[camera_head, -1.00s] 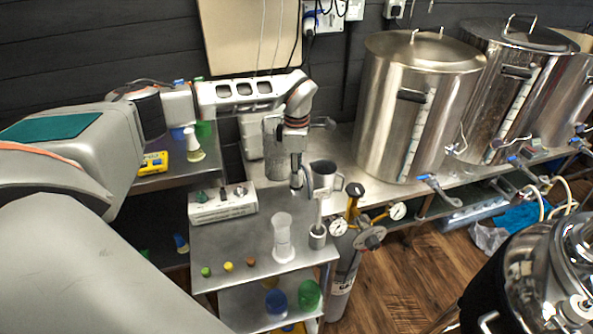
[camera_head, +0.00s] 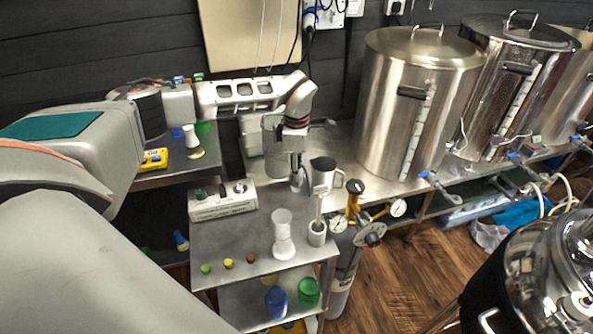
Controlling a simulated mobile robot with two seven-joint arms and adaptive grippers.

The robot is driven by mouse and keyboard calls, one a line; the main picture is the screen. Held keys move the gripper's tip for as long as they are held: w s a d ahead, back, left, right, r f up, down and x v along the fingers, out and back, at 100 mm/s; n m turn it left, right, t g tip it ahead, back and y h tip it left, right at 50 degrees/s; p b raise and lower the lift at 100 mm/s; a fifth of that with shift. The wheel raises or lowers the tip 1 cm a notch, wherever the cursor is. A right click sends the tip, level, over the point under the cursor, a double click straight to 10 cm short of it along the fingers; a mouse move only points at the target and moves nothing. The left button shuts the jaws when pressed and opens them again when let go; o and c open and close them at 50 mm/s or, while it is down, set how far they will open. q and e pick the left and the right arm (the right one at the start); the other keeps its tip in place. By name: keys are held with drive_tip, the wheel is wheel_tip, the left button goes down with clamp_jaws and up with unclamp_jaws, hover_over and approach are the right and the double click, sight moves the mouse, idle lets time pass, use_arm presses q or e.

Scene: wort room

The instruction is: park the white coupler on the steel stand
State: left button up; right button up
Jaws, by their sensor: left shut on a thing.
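My left gripper (camera_head: 298,178) points down over the back of the small steel table. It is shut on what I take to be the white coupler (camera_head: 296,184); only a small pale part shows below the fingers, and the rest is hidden. Just right and in front of it is what looks like the steel stand (camera_head: 317,234), a short grey cylinder with a thin upright post and a pale top. The gripper and held piece are left of and behind this post, apart from the stand's base. My right gripper is out of view.
A steel jug (camera_head: 325,174) is close behind the gripper. A control box (camera_head: 223,201) sits to the left. Small coloured caps (camera_head: 228,263) line the table's front. A gas bottle with gauges (camera_head: 354,230) stands to the right.

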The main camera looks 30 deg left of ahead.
use_arm(q)
drive_tip(key=o, duration=0.8)
wheel_tip(320, 180, up, 3)
drive_tip(key=p, duration=0.3)
drive_tip(key=shift+r, duration=4.05)
drive_tip(key=shift+s+f, duration=0.1)
